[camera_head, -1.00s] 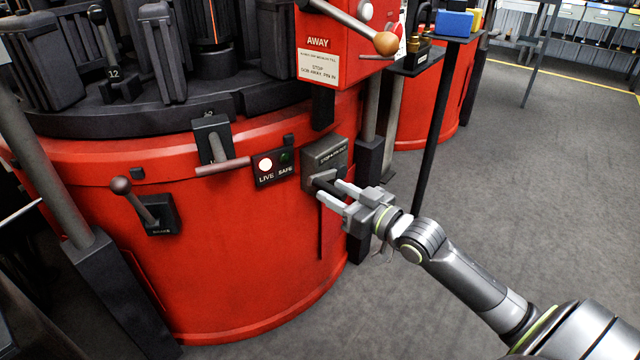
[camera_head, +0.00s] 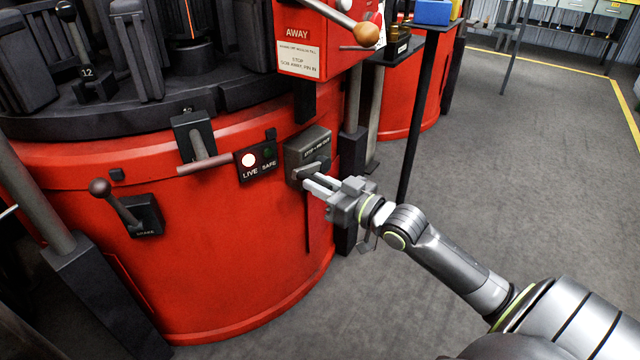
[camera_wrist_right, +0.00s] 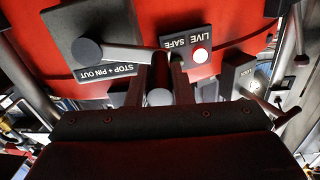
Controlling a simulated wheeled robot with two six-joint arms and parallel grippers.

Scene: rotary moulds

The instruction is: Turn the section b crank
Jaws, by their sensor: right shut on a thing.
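A dark box (camera_head: 306,146) labelled "STOP + PIN OUT" sits on the side of the red drum, right of the lamp panel. A short grey crank arm (camera_head: 306,172) is on its front. The wrist view shows the crank arm (camera_wrist_right: 135,56) running from a round dark pivot (camera_wrist_right: 87,51) to my fingers. My right gripper (camera_head: 312,184) is shut on the crank's outer end, and its fingers also show in the wrist view (camera_wrist_right: 169,75). A round grey end (camera_wrist_right: 160,97) shows between them. No "section b" marking is readable. My left gripper is out of view.
The lamp panel (camera_head: 256,160) has its lamp beside "LIVE" lit. A lever with a reddish grip (camera_head: 205,164) and a ball-ended lever (camera_head: 118,205) are on the drum to the left. A red "AWAY" box (camera_head: 305,48) is above. Open floor (camera_head: 500,180) lies right.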

